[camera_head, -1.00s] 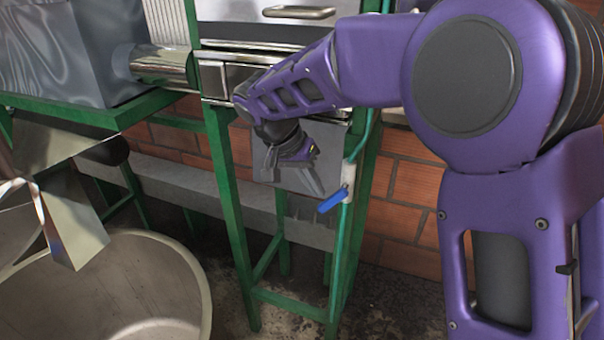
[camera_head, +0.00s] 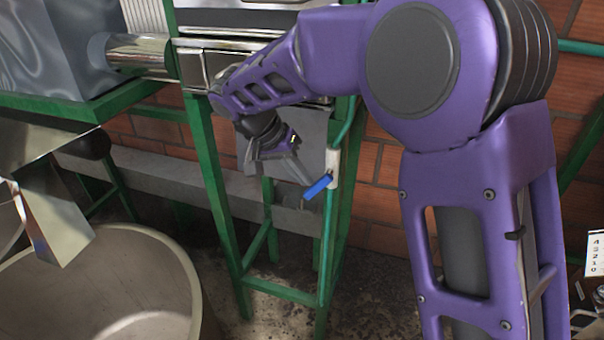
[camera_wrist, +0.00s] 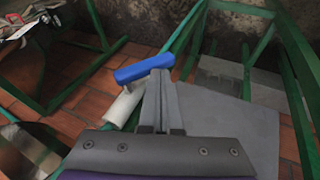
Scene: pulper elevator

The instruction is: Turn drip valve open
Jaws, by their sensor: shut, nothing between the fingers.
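The drip valve has a blue lever handle (camera_head: 318,187) on a white valve body (camera_head: 332,163), set on a thin green pipe at the front of the green frame. In the wrist view the blue handle (camera_wrist: 145,69) lies just beyond my fingertips, and the white body (camera_wrist: 123,104) is to their left. My gripper (camera_head: 308,179) is shut and empty, with its fingertips right at the handle. In the wrist view the fingertips (camera_wrist: 160,76) overlap the handle's right part; I cannot tell whether they touch it.
A green metal frame (camera_head: 215,200) stands around the valve, with a grey plate (camera_head: 312,135) behind my gripper. A large round tub (camera_head: 180,270) stands at lower left. A brick wall (camera_head: 385,215) is behind. The floor by the frame is clear.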

